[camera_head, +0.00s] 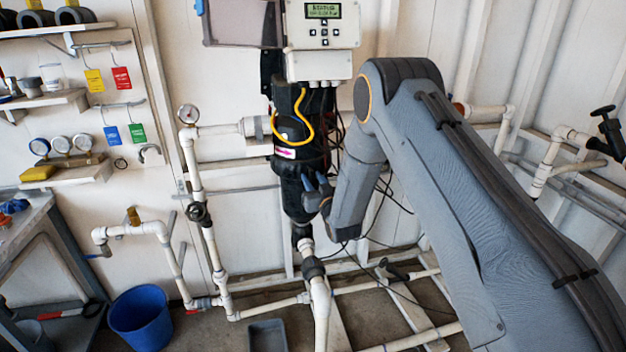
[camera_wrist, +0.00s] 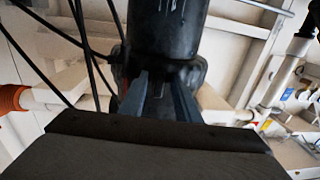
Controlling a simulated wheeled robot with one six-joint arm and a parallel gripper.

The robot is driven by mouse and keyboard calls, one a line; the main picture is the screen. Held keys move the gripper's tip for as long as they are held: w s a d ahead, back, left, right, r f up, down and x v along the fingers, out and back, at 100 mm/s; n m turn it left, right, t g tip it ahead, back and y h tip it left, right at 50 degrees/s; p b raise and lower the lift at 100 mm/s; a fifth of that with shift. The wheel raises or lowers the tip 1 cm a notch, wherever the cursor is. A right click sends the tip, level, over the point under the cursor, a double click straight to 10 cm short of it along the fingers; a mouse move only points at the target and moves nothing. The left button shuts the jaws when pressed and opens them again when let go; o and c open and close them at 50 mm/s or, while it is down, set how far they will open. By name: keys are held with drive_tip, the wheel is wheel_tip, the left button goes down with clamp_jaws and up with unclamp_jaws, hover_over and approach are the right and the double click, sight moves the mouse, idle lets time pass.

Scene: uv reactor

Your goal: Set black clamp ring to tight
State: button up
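The black reactor body (camera_head: 300,125) stands upright against the wall. A dark band around its lower part, which looks like the black clamp ring (camera_head: 290,163), shows just above my gripper. In the wrist view the black ring (camera_wrist: 195,72) bulges around the black cylinder (camera_wrist: 167,30), just beyond the fingertips. My gripper (camera_head: 316,184) is at the right front of the body, near the ring. Its two blue-grey fingers are apart, and they also show in the wrist view (camera_wrist: 159,85). Dark parts fill the view between the fingers; I cannot tell whether they touch the ring.
A control box with a green display (camera_head: 323,12) sits above the reactor. A yellow cable (camera_head: 303,105) and loose black cables hang close by. White pipes (camera_head: 195,165) run left and below. A blue bucket (camera_head: 140,318) and a grey tray (camera_head: 267,335) are on the floor.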

drive_tip(key=shift+c, duration=0.2)
clamp_jaws()
drive_tip(key=shift+w+d, duration=0.1)
drive_tip(key=shift+d, duration=0.05)
